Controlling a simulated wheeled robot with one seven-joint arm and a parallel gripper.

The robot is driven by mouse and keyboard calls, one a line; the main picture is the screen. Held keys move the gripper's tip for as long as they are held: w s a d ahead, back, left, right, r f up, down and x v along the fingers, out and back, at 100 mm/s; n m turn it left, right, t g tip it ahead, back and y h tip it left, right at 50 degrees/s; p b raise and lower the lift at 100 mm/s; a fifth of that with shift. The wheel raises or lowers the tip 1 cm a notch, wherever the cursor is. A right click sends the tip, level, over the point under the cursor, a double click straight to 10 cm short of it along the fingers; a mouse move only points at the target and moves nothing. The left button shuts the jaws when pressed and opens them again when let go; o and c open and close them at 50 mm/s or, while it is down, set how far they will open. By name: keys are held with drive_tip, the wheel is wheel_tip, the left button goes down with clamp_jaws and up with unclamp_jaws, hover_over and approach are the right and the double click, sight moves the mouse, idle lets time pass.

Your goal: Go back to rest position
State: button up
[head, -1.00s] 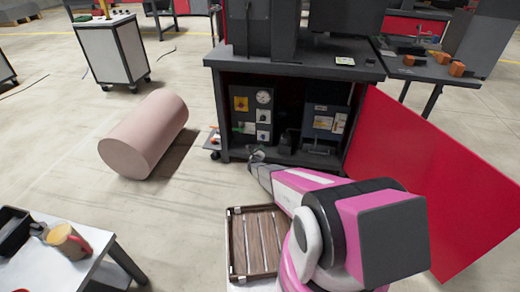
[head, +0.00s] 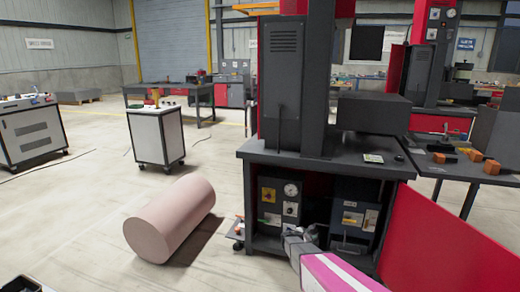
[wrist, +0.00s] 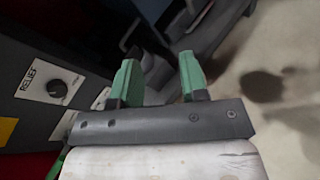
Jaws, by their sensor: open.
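My gripper is open and empty in the wrist view (wrist: 158,78), its two green fingers apart with nothing between them. A dark control panel with a knob marked RELIEF (wrist: 57,88) is close to its left. In the head view my pink and white arm reaches up from the bottom edge, and its grey end (head: 297,238) is at the front of the open cabinet (head: 262,242) under the dark machine. The fingers are too small to make out there.
A pink cylinder (head: 170,222) lies on the floor left of the cabinet. A red panel door (head: 440,245) stands open at the right. A white wheeled cart (head: 157,135) stands further back. A side table with orange blocks (head: 490,167) is at the right. The left floor is mostly clear.

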drive_tip(key=s+r+m+g+y, duration=0.25)
drive_tip(key=s+r+m, duration=0.3)
drive_tip(key=s, duration=0.35)
drive_tip(key=s+r+m+g+y, duration=0.2)
drive_tip(key=s+r+m+g, duration=0.2)
drive_tip(key=s+m, duration=0.4)
drive_tip(key=s+a+r+m+g+y, duration=0.1)
drive_tip(key=s+a+r+m+y, duration=0.3)
drive_tip(key=s, duration=0.3)
drive_tip(key=s+a+r+m+y, duration=0.3)
drive_tip(key=s+a+r, duration=0.1)
drive_tip(key=s, duration=0.4)
drive_tip(key=shift+s+a+r+m+g+y, duration=0.2)
drive_tip(key=shift+a+r+m+g+y, duration=0.2)
drive_tip(key=shift+r, duration=0.1)
